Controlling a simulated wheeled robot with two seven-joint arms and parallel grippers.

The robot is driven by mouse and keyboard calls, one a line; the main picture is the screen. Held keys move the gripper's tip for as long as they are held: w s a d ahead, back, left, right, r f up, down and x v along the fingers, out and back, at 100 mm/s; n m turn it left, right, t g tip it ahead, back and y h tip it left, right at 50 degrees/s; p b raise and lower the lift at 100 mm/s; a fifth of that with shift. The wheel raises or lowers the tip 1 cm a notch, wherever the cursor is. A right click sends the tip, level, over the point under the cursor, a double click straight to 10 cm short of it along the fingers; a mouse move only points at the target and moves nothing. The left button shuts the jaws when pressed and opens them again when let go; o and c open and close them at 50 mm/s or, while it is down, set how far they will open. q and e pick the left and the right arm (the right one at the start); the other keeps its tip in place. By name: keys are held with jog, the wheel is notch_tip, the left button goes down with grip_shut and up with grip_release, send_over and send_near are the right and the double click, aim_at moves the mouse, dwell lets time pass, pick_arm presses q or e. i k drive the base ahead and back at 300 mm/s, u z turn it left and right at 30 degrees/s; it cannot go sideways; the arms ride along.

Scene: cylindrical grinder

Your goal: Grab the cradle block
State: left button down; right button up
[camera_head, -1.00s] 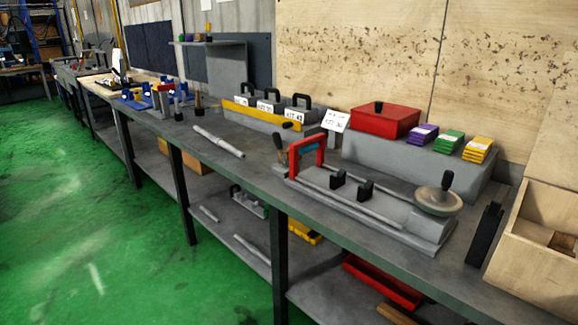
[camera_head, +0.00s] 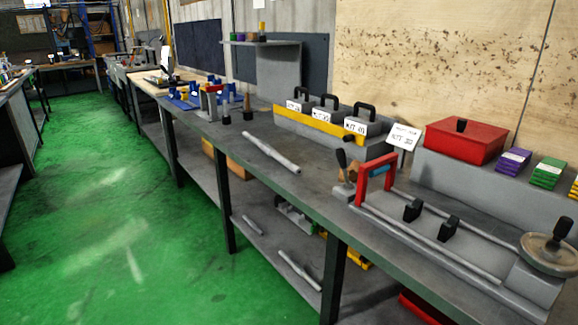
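No part is plainly marked as the cradle block. A grey notched block (camera_head: 295,216) on the lower shelf has a cradle-like shape, partly hidden by the bench edge. Blue blocks (camera_head: 186,97) stand farther along the bench top, too small to make out well. I cannot tell which of these is the cradle block. Neither of my grippers is in view.
A grey shaft (camera_head: 271,152) lies on the bench top (camera_head: 225,138). Labelled kit boxes with black handles (camera_head: 327,108) stand behind a yellow bar. A red box (camera_head: 466,140) stands at right. More shafts (camera_head: 299,270) lie on the lower shelf. The green floor (camera_head: 110,220) at left is clear.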

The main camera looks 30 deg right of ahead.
aim_at(352, 171)
jog(key=u, duration=0.1)
jog(key=i, duration=0.85)
jog(key=z, duration=0.35)
